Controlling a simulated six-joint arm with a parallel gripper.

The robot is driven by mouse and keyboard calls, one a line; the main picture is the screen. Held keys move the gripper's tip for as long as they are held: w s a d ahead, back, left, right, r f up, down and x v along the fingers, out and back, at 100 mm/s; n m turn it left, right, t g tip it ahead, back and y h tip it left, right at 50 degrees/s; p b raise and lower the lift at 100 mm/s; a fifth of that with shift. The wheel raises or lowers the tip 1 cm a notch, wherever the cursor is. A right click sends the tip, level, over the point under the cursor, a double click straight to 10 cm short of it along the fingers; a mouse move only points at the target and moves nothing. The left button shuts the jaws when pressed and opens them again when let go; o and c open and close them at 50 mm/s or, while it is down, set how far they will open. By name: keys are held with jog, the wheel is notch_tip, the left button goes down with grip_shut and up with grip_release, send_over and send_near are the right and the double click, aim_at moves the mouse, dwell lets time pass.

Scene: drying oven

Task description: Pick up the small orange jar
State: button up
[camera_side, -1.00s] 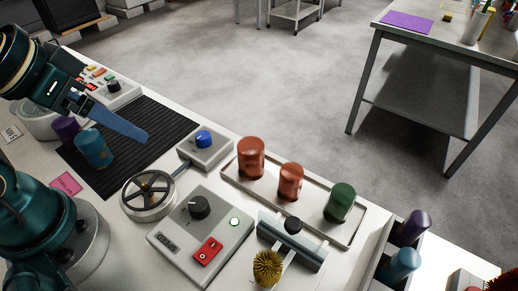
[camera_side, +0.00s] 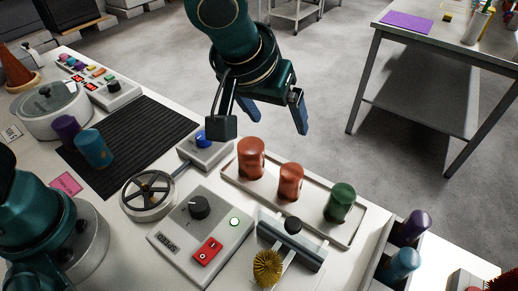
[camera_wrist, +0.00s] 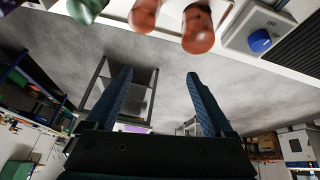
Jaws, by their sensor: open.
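The small orange jar (camera_side: 290,182) stands in a shallow tray, between a larger orange jar (camera_side: 251,158) and a green jar (camera_side: 341,203). My gripper (camera_side: 277,124) is open and empty, above and behind the tray in the side view, apart from the jars. In the wrist view, the small orange jar (camera_wrist: 145,14) is cut off by the top edge, beyond my open blue fingers (camera_wrist: 157,76). The larger orange jar (camera_wrist: 198,30) is to its right there and the green jar (camera_wrist: 86,9) to its left.
The tray (camera_side: 232,180) has a raised rim. A blue-knob box (camera_side: 207,151), a control box (camera_side: 193,237) and a handwheel (camera_side: 149,194) stand to its left. A black slide fixture (camera_side: 290,240) is in front. Purple and blue jars stand on a black ribbed mat (camera_side: 150,135).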

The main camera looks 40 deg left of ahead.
aim_at(291, 172)
jog(key=shift+m+g, duration=0.6)
jog(key=shift+m, duration=0.3)
jog(key=d+f, duration=0.1)
jog(key=f, duration=0.1)
jog(key=s+d+f, duration=0.1)
jog(key=f, duration=0.1)
jog(key=s+d+f, duration=0.1)
jog(key=d, duration=0.1)
jog(key=shift+s+d+f, duration=0.1)
jog(key=shift+s+f, duration=0.1)
jog(key=shift+f, duration=0.2)
jog(key=shift+x, duration=2.3)
